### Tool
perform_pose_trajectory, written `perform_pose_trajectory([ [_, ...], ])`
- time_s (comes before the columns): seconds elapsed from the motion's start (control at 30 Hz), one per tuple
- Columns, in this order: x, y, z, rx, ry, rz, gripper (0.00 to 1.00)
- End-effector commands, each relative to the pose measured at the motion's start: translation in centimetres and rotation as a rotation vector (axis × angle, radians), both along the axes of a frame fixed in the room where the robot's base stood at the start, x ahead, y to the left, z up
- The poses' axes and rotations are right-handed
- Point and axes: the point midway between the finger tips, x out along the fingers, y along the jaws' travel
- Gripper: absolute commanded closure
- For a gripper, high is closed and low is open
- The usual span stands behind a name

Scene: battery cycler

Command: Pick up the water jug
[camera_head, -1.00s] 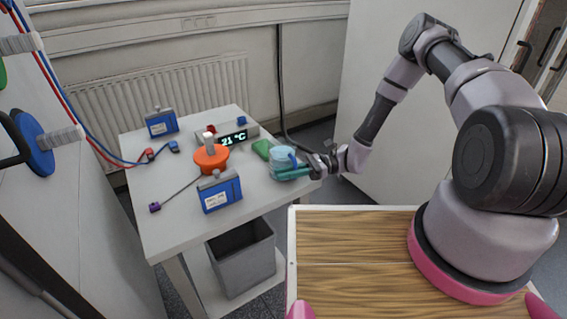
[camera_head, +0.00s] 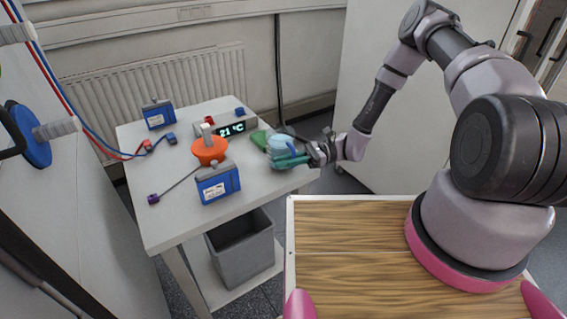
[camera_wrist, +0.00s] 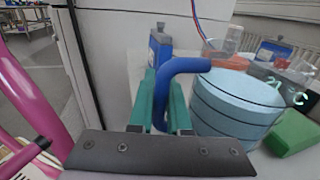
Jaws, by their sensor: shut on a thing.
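The water jug (camera_head: 280,143) is a light blue, partly see-through vessel with a dark blue handle. It is at the right edge of the white table in the head view. In the wrist view its round body (camera_wrist: 232,108) stands to the right and its blue handle (camera_wrist: 186,66) passes between the green fingers. My gripper (camera_head: 286,161) is shut on the handle, and it shows in the wrist view (camera_wrist: 163,105). The jug appears tilted a little in the head view. Its underside is hidden, so I cannot tell whether it touches the table.
A green object (camera_head: 260,138) lies close behind the jug. An orange vessel (camera_head: 209,151), a display unit (camera_head: 238,129) and blue battery packs (camera_head: 218,184) stand on the white table (camera_head: 165,217). A grey bin (camera_head: 241,249) is below. Wood-topped surface (camera_head: 350,235) in front is clear.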

Motion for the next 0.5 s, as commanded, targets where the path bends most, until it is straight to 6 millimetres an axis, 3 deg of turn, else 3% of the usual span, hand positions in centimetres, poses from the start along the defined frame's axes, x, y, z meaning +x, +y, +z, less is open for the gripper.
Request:
perform_pose_trajectory([
  [0.5, 0.0, 0.0, 4.7, 0.001, -0.003, 0.001, 1.0],
])
